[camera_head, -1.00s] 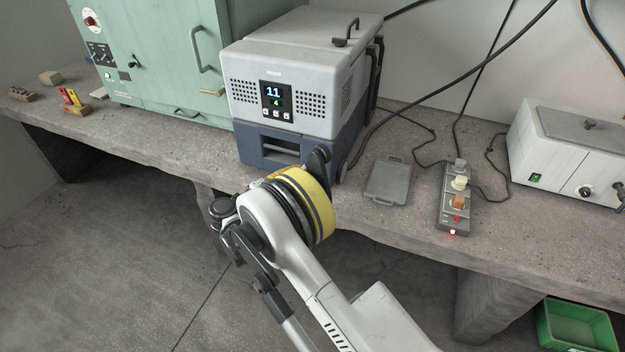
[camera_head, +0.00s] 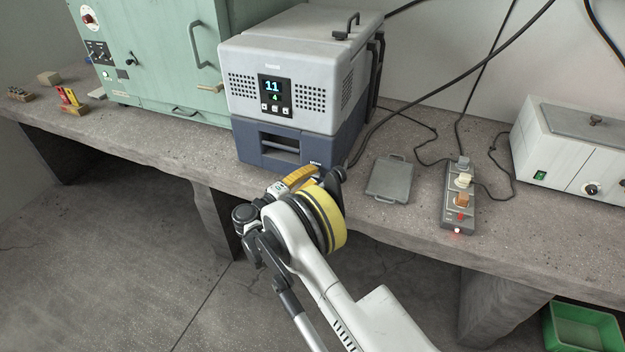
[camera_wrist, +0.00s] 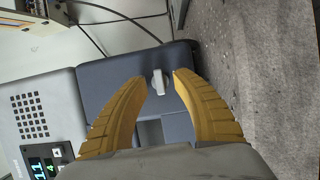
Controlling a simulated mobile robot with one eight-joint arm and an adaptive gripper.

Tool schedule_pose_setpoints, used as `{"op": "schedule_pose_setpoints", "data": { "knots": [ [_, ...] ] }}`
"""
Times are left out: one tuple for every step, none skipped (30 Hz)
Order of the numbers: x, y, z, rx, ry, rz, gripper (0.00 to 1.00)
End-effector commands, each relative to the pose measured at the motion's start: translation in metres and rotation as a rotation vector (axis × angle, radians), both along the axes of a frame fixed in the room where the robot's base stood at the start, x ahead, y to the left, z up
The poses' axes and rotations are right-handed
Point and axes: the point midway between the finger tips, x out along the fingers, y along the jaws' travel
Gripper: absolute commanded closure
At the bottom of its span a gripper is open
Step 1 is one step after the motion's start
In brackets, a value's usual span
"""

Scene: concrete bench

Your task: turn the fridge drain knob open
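The fridge (camera_head: 315,55) is a light grey and dark blue box with a lit display, standing on the concrete bench. The wrist view shows its blue lower part (camera_wrist: 105,75) turned sideways. The drain knob (camera_wrist: 160,82) is a small light-grey knob on this blue part, its grip running roughly up and down in the picture. My gripper (camera_wrist: 161,75) is open, its two yellow fingers to either side of the knob in the picture; I cannot tell whether they touch it. In the head view the knob is not visible, and my arm hides most of my gripper (camera_head: 300,177).
A grey tray-like plate (camera_head: 389,181) and a power strip (camera_head: 459,205) with a red light lie right of the fridge. Cables trail behind. A green cabinet (camera_head: 160,60) stands left, a white box (camera_head: 560,150) right. A green crate (camera_head: 580,325) is below the bench.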

Motion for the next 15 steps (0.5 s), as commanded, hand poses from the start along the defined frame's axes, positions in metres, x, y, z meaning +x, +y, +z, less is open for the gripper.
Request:
{"op": "schedule_pose_setpoints", "data": {
  "knots": [
    [0.0016,-0.0019,-0.0004,0.000,0.000,-0.001,0.68],
    [0.0022,-0.0024,-0.0002,0.000,0.000,-0.001,0.68],
    [0.0025,-0.0027,0.0001,0.000,0.000,-0.001,0.68],
    [0.0026,-0.0028,0.0002,0.000,0.000,-0.001,0.68],
    [0.0027,-0.0027,0.0004,0.000,0.000,0.000,0.68],
    [0.0026,-0.0026,0.0005,0.000,0.000,0.000,0.68],
    [0.0026,-0.0026,0.0005,0.000,0.000,0.000,0.68],
    [0.0025,-0.0026,0.0005,0.000,0.000,0.000,0.68],
    [0.0025,-0.0026,0.0005,0.000,0.000,0.000,0.68],
    [0.0025,-0.0024,0.0005,0.000,0.000,0.000,0.75],
    [0.0025,-0.0024,0.0005,0.000,0.000,0.000,0.84],
    [0.0024,-0.0024,0.0005,0.000,0.000,0.000,0.96],
    [0.0024,-0.0024,0.0005,0.000,0.000,0.000,1.00],
    [0.0024,-0.0024,0.0005,0.000,0.000,0.000,1.00],
    [0.0024,-0.0024,0.0005,0.000,0.000,0.000,1.00]
  ]
}}
